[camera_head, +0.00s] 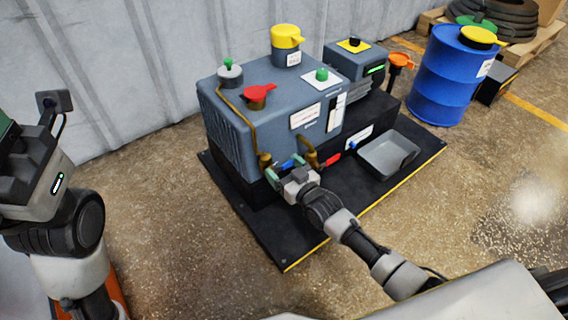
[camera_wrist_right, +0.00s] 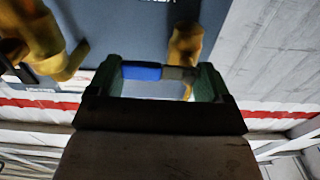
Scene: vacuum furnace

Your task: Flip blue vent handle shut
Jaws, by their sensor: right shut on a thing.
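The blue vent handle (camera_head: 287,164) is a short lever low on the front of the grey-blue machine, beside the brass pipes. In the right wrist view the blue handle (camera_wrist_right: 141,71) lies crosswise, with a dark grey part at its right end. My right gripper (camera_head: 285,174) is at the handle; its green fingers (camera_wrist_right: 157,80) stand at the two ends and are shut on it. The gripper body partly hides the valve in the head view. My left arm is at the left edge, its gripper (camera_head: 5,132) mostly cut off.
A red handle (camera_head: 333,160) and a small blue knob (camera_head: 352,146) sit just right of my gripper. A grey tray (camera_head: 388,153) lies on the black base plate (camera_head: 262,237). A blue drum (camera_head: 446,80) stands at the right. The floor in front is clear.

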